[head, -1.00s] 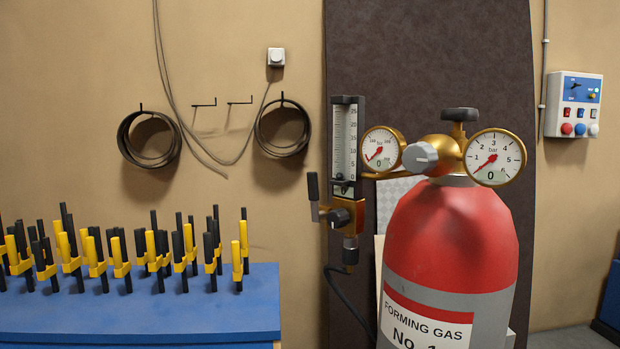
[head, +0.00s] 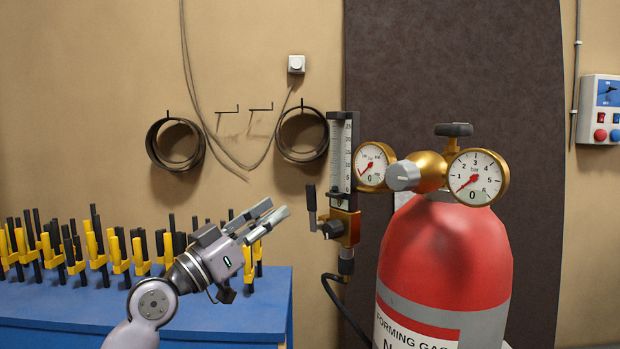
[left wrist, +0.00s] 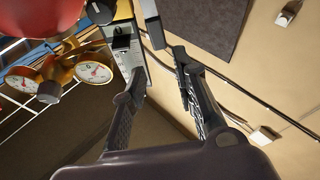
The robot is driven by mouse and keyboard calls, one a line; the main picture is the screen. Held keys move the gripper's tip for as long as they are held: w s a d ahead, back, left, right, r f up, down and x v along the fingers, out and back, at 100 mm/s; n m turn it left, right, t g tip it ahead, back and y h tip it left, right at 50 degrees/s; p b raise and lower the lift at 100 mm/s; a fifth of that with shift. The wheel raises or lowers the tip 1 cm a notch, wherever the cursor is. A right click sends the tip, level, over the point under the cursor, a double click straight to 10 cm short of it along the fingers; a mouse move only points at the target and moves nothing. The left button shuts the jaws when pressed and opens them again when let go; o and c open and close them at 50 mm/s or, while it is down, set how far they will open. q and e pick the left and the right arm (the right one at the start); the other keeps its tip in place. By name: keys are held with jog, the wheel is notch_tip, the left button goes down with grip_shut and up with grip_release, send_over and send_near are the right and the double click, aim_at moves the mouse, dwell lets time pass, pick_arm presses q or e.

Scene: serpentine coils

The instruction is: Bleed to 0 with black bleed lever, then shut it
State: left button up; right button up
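The black bleed lever (head: 311,197) stands upright on the left of the brass block (head: 345,225) under the flow meter (head: 341,160). The red gas cylinder (head: 445,260) carries two gauges. The needles of the left gauge (head: 370,165) and the right gauge (head: 476,177) point to the lower left, near the low end of their scales. My left gripper (head: 277,209) is open and empty, a little left of the lever and apart from it in the head view. Its spread fingers show in the left wrist view (left wrist: 160,65). My right gripper is not in view.
A blue bench (head: 230,312) with several yellow-and-black clamps is behind my left arm. Coils (head: 175,143) hang on the wall. A black hose (head: 335,295) runs down from the brass block. A control box (head: 601,108) is at the right.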

aim_at(308, 188)
pick_arm(q)
jog(key=p+x, duration=0.3)
jog(key=x, duration=0.6)
jog(key=shift+w+d+r, duration=0.2)
jog(key=shift+d+r, duration=0.05)
jog(key=shift+d, duration=0.05)
jog(key=shift+w+d+r, duration=0.1)
jog(key=shift+w+d, duration=0.25)
jog(key=shift+c, duration=0.4)
grip_shut()
